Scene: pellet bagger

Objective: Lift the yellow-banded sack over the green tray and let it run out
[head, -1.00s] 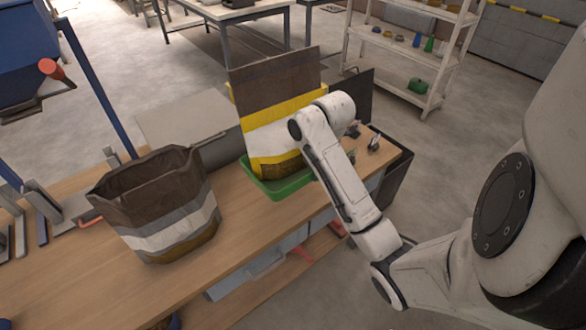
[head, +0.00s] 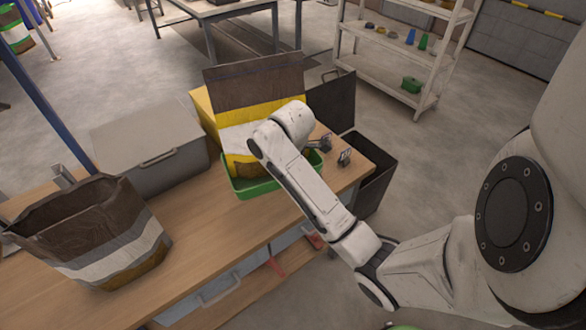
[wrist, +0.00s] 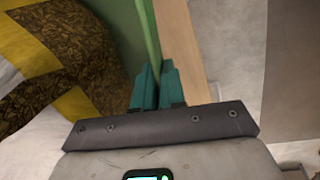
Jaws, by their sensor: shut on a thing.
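The yellow-banded sack (head: 240,120), with a brown top and a white band, stands in or over the green tray (head: 262,187). My arm hides part of both in the head view. In the wrist view the sack's yellow, white and dark speckled side (wrist: 65,60) is at the left, close to my left finger. The gripper looks shut on that wall; the exact contact is hard to see.
A second brown sack with a white band (head: 110,240) stands on the wooden bench (head: 200,225) at the left. A grey lidded box (head: 150,150) is behind it. Small tools (head: 344,158) and a black bin (head: 372,175) are to the right. Bench between sacks is clear.

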